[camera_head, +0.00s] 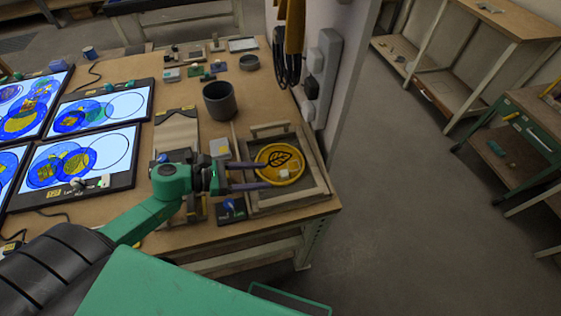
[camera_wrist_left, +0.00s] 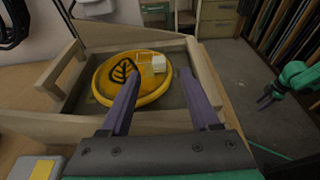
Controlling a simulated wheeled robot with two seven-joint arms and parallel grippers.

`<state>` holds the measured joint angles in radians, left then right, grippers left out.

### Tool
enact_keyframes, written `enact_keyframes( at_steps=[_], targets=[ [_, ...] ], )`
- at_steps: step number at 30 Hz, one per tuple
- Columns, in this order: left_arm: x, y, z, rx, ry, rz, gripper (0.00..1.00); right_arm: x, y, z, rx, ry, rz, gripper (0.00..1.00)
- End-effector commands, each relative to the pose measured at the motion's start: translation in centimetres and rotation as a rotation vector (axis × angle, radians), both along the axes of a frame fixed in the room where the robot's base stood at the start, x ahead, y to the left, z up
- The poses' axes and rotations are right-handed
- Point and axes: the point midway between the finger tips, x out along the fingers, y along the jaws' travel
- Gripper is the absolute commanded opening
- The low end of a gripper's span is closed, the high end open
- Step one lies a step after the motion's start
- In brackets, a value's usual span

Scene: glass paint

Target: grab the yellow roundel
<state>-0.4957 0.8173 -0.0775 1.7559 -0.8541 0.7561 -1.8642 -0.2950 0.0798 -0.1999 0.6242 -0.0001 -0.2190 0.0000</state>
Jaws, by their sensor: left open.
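The yellow roundel (camera_head: 275,156), a round disc with a black leaf drawing, lies in a wooden-framed tray (camera_head: 322,188) at the table's right corner. A small pale block (camera_wrist_left: 158,63) sits on its face. My left gripper (camera_head: 267,174) is open and empty, its two purple fingers reaching over the tray from the left. In the left wrist view, one finger crosses in front of the roundel (camera_wrist_left: 110,80), and the other is just right of its rim. Contact cannot be told.
A dark cup (camera_head: 219,101) stands behind the tray. Lit panels with coloured glass circles (camera_head: 75,165) fill the table's left. A white pillar with hanging gear (camera_head: 322,75) rises just behind the tray. The floor right of the table is clear.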

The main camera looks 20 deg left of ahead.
Motion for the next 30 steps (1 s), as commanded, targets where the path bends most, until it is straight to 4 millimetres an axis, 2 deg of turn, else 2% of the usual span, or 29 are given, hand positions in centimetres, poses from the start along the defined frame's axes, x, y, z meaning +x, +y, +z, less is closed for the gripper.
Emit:
enact_keyframes(
  at_steps=[5,9,16,17,21,22,30],
  targets=[
    [1.5,-2.0,0.2,-0.002,-0.002,0.001,0.62,-0.4,0.0,1.9,0.0,0.006,0.0,0.5],
    [2.8,-4.0,-0.8,-0.002,-0.001,0.001,0.62,-0.6,0.0,2.6,-0.001,0.01,0.0,0.5],
    [2.9,-4.4,-1.4,0.0,0.001,0.0,0.62,-0.6,0.0,2.5,-0.001,0.011,0.0,0.5],
    [2.9,-4.4,-1.4,0.0,0.002,-0.001,0.59,-0.6,-0.1,2.5,-0.001,0.011,0.0,0.5],
    [2.9,-4.4,-1.4,0.0,0.002,-0.001,0.05,-0.7,0.0,2.5,-0.001,0.011,0.0,0.5],
    [2.9,-4.4,-1.4,-0.001,0.002,0.0,0.0,-0.7,0.0,2.5,-0.002,0.012,0.0,0.5],
    [2.9,-4.3,-1.4,-0.001,0.002,0.0,0.0,-0.7,-0.1,2.5,-0.001,0.011,0.0,0.5]
  ],
)
